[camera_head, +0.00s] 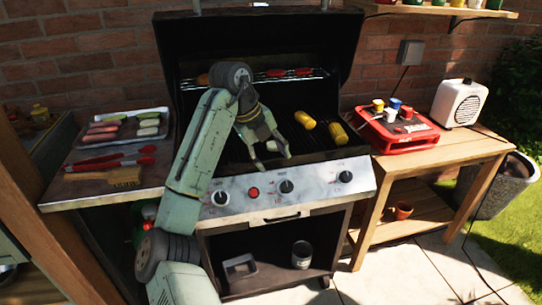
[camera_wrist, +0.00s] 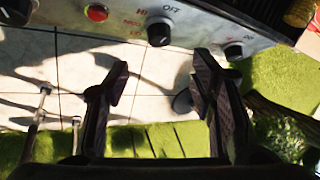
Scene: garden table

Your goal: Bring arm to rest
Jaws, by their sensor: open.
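My gripper (camera_head: 270,150) is in front of the open barbecue grill (camera_head: 300,185), just above its control panel in the head view. Its fingers (camera_wrist: 162,92) are spread apart with nothing between them in the wrist view. Below them the wrist view shows paving (camera_wrist: 60,80) and grass (camera_wrist: 160,138). My green arm reaches up from the bottom of the head view and bends down at the elbow, hiding the left part of the grill grate.
Two corn cobs (camera_head: 305,119) lie on the grate.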

